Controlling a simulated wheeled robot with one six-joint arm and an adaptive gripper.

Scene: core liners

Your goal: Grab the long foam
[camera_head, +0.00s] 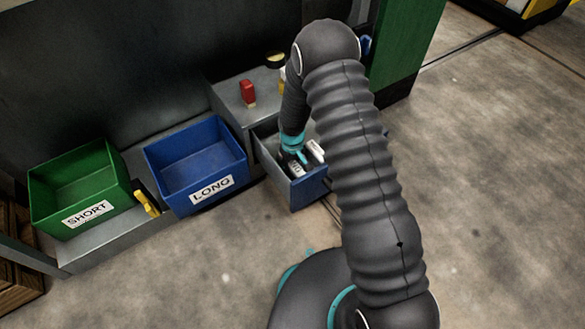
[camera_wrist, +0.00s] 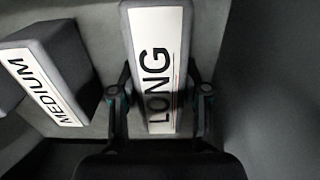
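The long foam is a grey block with a white label reading LONG (camera_wrist: 158,60). In the wrist view it stretches from the top edge down between the fingers of my gripper (camera_wrist: 159,110). One finger is on each side of its lower part. I cannot tell whether the fingers press on the block or stand slightly apart from it. In the head view my gripper (camera_head: 292,158) reaches down into an open grey drawer (camera_head: 306,190), where white-labelled blocks show beside it. A blue bin marked LONG (camera_head: 195,165) stands left of the drawer.
A block marked MEDIUM (camera_wrist: 45,80) lies left of the long foam in the wrist view. A green bin marked SHORT (camera_head: 80,187) stands at the far left. A red object (camera_head: 248,93) stands on the grey cabinet behind the drawer. The drawer walls are close around my gripper.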

